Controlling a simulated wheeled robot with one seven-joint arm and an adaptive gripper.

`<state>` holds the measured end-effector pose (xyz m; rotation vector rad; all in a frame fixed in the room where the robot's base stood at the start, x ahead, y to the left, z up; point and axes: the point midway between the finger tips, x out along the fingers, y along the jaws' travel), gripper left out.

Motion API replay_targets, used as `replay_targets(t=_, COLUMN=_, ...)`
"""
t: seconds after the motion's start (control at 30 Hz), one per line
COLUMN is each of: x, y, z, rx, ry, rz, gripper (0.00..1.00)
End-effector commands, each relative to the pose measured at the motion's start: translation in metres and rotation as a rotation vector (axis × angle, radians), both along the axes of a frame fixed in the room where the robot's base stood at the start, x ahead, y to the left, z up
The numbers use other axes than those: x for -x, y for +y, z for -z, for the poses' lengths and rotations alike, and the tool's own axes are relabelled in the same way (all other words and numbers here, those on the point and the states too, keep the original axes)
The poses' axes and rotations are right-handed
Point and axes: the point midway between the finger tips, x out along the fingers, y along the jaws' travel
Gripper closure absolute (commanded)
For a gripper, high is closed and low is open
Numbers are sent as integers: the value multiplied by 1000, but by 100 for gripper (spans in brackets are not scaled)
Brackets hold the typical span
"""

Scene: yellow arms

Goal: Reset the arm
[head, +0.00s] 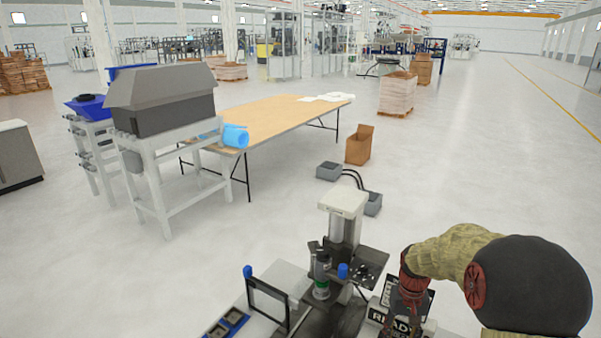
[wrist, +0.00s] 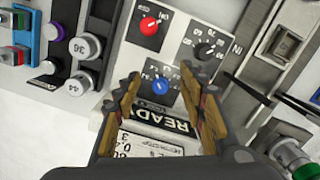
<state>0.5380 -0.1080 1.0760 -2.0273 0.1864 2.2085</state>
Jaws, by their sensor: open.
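My gripper (wrist: 160,100) is open in the wrist view, its two fingers spread above a panel with knobs. No object shows held between the fingers. A blue knob (wrist: 161,87) and a black display reading READY (wrist: 165,119) show between them. A red knob (wrist: 149,26) and a black knob (wrist: 206,50) lie just beyond the fingertips. In the head view my arm comes in from the right and the gripper (head: 405,290) hangs over the same panel, partly covering the READY display. I cannot tell whether the fingers touch the panel.
A bench station (head: 343,212) with a black plate stands left of my gripper. A black frame (head: 268,300) stands further left. A long wooden table (head: 270,122), a grey machine (head: 165,100) and a cardboard box (head: 359,145) stand beyond.

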Motion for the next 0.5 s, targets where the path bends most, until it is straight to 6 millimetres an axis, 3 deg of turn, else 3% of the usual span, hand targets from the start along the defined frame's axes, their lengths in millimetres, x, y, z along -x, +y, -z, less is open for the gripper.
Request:
replay_targets(t=0.03, x=12, y=5, z=-13, rx=2, ry=-10, rz=-2, gripper=59)
replay_targets(t=0.5, x=127, y=55, z=-88, rx=27, ry=-152, rz=-53, gripper=59)
